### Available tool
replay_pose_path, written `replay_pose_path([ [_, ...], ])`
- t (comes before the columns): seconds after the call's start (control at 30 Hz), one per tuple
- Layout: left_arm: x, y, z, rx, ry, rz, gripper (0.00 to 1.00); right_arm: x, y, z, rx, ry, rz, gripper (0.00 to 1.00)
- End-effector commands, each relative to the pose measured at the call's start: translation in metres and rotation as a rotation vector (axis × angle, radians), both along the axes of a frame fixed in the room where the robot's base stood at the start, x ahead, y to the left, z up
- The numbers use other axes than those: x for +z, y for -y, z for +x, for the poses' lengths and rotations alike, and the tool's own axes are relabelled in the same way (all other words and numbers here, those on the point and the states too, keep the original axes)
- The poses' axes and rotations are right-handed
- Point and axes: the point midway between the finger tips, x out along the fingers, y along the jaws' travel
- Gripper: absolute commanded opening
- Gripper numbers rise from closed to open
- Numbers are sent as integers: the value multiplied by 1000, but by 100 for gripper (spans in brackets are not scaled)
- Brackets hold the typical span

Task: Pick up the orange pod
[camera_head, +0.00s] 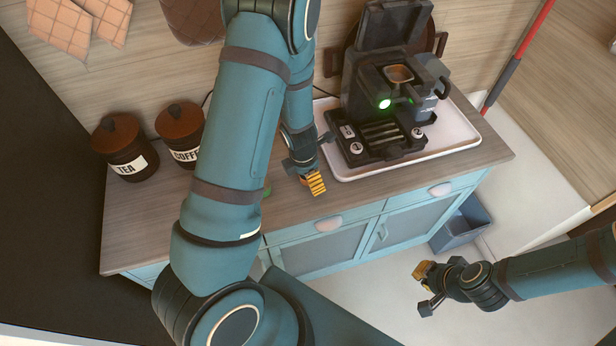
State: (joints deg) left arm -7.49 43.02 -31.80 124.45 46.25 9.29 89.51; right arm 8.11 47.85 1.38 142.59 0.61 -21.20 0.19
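I cannot make out an orange pod in the head view; my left arm covers part of the counter. A small green thing (267,191) peeks out beside that arm on the counter and is mostly hidden. My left gripper (314,184) points down over the counter's front part, left of the white tray; its yellow finger pad shows, but the gap between its fingers does not show clearly. My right gripper (426,288) is out over the floor at the lower right, with its fingers apart and nothing between them.
A black coffee machine (385,110) with a green light and raised lid stands on the white tray (455,137). Tea (122,148) and coffee (180,130) canisters stand at the counter's left. A grey-blue bin (463,224) is on the floor. The counter (140,225) is bare at front left.

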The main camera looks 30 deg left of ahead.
Motion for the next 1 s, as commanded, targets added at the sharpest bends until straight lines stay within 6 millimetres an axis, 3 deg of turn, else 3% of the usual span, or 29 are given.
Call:
replay_pose_path([
  [0.13, 1, 0, 0, 0, 0, 0, 86, 1, 0, 0, 0, 0, 0, 0],
  [0.3, 1, 0, 0, 0, 0, 0, 34, 1, 0, 0, 0, 0, 0, 0],
  [0.73, 6, 0, 0, -1, 1, 0, 32, 3, 0, 0, 0, 0, 0, 0],
  [1.0, 53, 1, 1, -4, 2, 0, 32, 28, 1, -1, 1, 1, 4, 0],
])
